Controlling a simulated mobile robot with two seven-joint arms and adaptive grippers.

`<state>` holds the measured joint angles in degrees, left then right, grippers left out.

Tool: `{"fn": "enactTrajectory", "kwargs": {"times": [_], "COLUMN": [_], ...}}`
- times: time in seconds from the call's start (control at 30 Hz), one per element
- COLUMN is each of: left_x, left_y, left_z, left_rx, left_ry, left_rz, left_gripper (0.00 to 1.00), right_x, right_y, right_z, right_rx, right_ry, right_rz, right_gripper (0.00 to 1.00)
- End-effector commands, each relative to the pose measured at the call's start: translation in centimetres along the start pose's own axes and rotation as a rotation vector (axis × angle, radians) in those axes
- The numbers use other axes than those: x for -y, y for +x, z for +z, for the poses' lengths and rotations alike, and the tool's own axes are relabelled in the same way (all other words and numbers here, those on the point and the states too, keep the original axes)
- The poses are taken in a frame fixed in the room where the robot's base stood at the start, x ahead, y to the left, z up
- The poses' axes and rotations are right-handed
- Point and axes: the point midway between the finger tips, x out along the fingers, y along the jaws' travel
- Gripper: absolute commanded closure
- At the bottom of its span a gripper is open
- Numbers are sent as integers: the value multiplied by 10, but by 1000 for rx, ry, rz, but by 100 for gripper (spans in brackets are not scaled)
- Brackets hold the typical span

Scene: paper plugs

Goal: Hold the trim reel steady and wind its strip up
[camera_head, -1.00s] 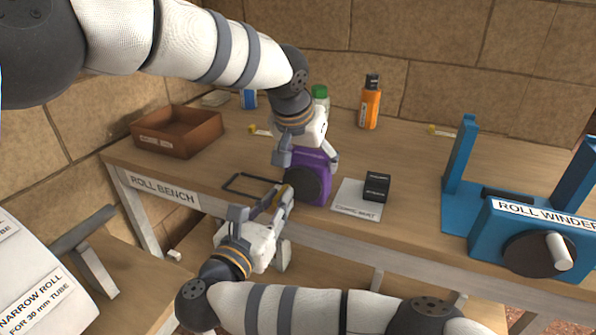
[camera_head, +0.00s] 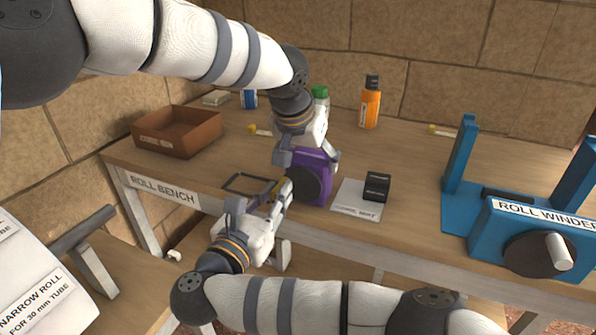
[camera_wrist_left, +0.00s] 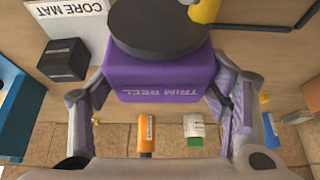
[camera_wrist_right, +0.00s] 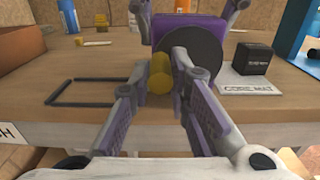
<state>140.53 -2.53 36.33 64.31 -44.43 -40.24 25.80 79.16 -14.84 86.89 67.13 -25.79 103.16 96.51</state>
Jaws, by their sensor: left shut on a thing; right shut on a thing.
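The trim reel (camera_head: 323,180) is a purple box with a dark round disc (camera_head: 303,184) on its front, standing near the bench's front edge. Its lettering shows upside down in the left wrist view (camera_wrist_left: 160,80). My left gripper (camera_head: 308,160) reaches down from behind and is shut on the reel body, one finger on each side. My right gripper (camera_head: 281,190) is in front of the disc, shut on a yellow knob (camera_wrist_right: 158,75). The knob's yellow end also shows in the left wrist view (camera_wrist_left: 203,10). I cannot make out a strip.
A dark rectangular outline (camera_head: 228,186) lies left of the reel. Right are the core mat (camera_head: 350,207) with a black block (camera_head: 377,186), and the blue roll winder (camera_head: 480,222). A brown tray (camera_head: 178,150), an orange bottle (camera_head: 370,103) and a green-capped bottle (camera_head: 320,92) stand further back.

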Motion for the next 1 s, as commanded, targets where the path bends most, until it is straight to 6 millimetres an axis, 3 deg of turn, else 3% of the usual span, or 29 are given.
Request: {"fn": "enactTrajectory", "kwargs": {"times": [0.8,0.83,1.0], "left_x": [2,2,2], "left_y": [1,1,1], "left_z": [2,2,2], "left_rx": [5,6,6], "left_ry": [1,1,1], "left_rz": [-4,-4,-5], "left_gripper": [70,70,70], "right_x": [8,8,8], "right_y": [2,2,3], "right_z": [14,14,14], "right_rx": [2,2,0], "right_ry": [-1,-1,-1], "right_rz": [-8,-8,-9], "right_gripper": [90,86,90]}}
